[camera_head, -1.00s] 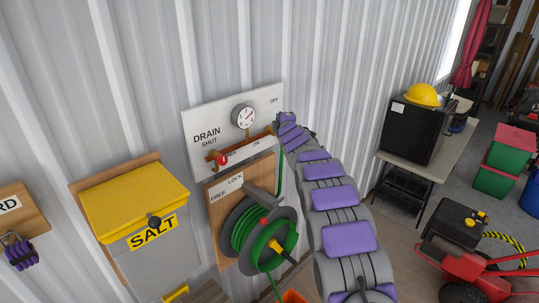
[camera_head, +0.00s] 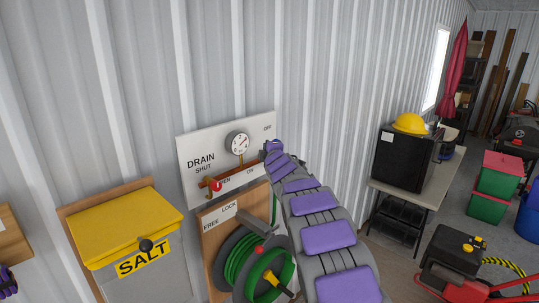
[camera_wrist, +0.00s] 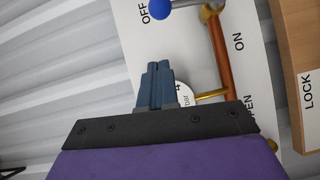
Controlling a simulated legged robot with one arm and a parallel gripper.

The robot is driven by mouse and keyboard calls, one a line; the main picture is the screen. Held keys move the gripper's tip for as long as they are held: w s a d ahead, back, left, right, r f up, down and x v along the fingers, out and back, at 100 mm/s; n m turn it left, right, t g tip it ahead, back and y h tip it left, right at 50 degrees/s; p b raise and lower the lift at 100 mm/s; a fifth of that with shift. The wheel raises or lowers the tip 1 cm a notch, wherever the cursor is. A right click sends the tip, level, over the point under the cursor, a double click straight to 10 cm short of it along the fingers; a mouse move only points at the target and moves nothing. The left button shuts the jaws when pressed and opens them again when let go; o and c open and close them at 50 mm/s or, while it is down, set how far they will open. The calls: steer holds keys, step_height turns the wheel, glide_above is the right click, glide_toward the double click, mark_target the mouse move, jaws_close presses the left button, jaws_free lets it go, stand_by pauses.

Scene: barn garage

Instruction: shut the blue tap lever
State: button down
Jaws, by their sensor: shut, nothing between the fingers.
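The blue tap lever (camera_wrist: 159,10) shows at the top of the wrist view. Its round blue knob is beside the OFF label, and its stem runs right to the valve on the copper pipe (camera_wrist: 219,55), roughly square to that pipe. My gripper (camera_wrist: 160,66) is shut and empty over the white board, below the knob in the picture and apart from it. In the head view my gripper (camera_head: 271,147) is at the board's right edge under OFF. The blue lever is hidden there behind my gripper and arm.
The white board (camera_head: 187,145) also carries a gauge (camera_head: 238,142) and a red lever (camera_head: 215,186) marked DRAIN. A green hose reel (camera_head: 235,258) is below, and a yellow-lidded salt box (camera_head: 125,222) is to the left. The ribbed wall above the board is clear.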

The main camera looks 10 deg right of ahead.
steer(key=shift+s+b, duration=1.05)
steer(key=shift+s, duration=2.7)
steer(key=s+d+f+m+g+h+b, duration=0.1)
steer(key=s+d+f+m+g+b, duration=0.2)
steer(key=s+f, duration=0.55)
steer(key=s+d+f+m+g+h+b, duration=0.1)
steer(key=s+f+m+g+h+b, duration=0.25)
steer(key=s, duration=0.75)
steer(key=s+d+f+m+g+y+b, duration=0.1)
steer(key=s+d+f+m+g+b, duration=0.3)
steer(key=s+f, duration=0.45)
steer(key=s+a+f+m+g+y+b, duration=0.1)
steer(key=s+f, duration=0.4)
steer(key=s, duration=0.7)
steer(key=s+a+f+m+g+y+b, duration=0.1)
steer(key=s+a+f+m+g+b, duration=0.2)
steer(key=s, duration=0.9)
steer(key=s+a+f+m+g+y+b, duration=0.1)
steer(key=s+a+f+m+g+b, duration=0.1)
steer(key=s+f, duration=0.5)
steer(key=s+a+m+g, duration=0.1)
steer(key=s+a+g, duration=0.1)
steer(key=s, duration=0.3)
steer(key=shift+a+f, duration=0.2)
steer(key=shift+a, duration=0.55)
